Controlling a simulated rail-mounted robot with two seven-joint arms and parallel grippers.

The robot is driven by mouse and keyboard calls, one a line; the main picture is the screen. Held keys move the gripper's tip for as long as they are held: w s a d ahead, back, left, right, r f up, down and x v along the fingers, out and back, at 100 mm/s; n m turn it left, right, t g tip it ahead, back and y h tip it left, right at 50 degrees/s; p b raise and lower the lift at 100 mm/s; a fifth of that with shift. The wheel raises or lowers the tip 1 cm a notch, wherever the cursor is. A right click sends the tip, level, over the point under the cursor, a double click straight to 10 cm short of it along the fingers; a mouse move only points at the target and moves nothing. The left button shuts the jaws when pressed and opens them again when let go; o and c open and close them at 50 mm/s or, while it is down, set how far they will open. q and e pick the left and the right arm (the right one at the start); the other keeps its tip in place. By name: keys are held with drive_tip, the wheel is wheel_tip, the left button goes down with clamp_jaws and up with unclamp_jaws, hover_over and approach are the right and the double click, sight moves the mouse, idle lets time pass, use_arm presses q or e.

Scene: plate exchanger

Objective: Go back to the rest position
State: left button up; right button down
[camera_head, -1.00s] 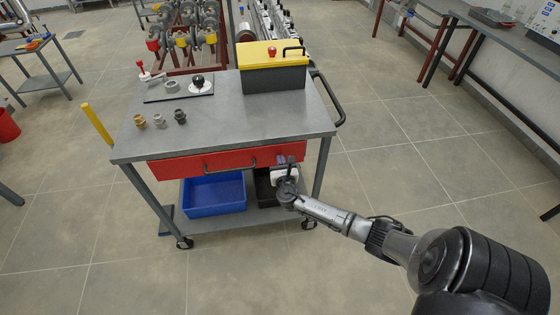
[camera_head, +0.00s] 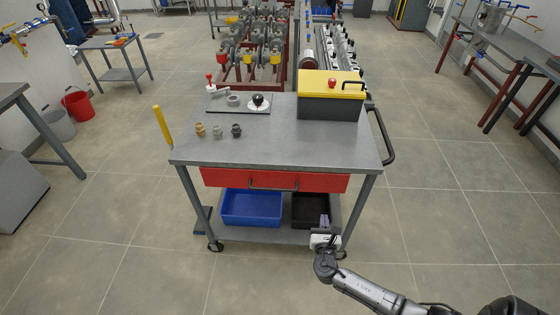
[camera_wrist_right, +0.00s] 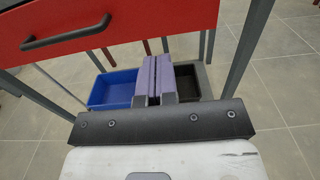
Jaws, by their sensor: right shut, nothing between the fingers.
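My right gripper (camera_head: 324,222) is in front of the lower right part of the cart, below the red drawer (camera_head: 275,180). In the right wrist view its purple fingers (camera_wrist_right: 153,80) are together with nothing between them. They stand apart from the drawer and its dark handle (camera_wrist_right: 66,33). The grey-topped cart (camera_head: 290,150) is upright on its wheels, and its drawer looks shut. My left gripper is not in any view.
On the cart top are a yellow-lidded toolbox (camera_head: 330,108), a dark plate (camera_head: 238,105) with parts, and several small fittings (camera_head: 217,131). A blue bin (camera_head: 252,208) and a black bin (camera_head: 311,210) sit on the lower shelf. Open floor lies right of the cart.

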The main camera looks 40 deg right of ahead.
drive_tip(key=s+a+r+m+g+y, duration=0.35)
drive_tip(key=s+a+m+y, duration=0.3)
drive_tip(key=a+m, duration=0.5)
drive_tip(key=s+a+r+m+g+y, duration=0.35)
drive_tip(key=s+a+m+y, duration=0.3)
drive_tip(key=a+m, duration=0.55)
drive_tip(key=s+a+f+g, duration=0.1)
drive_tip(key=s+f+g, duration=0.1)
drive_tip(key=s, duration=0.5)
wheel_tip(320, 180, up, 38)
drive_tip(key=p, duration=3.8)
drive_tip(key=shift+w+m+t+y+p, duration=0.3)
drive_tip(key=shift+w+m, duration=0.05)
drive_tip(key=shift+m, duration=0.1)
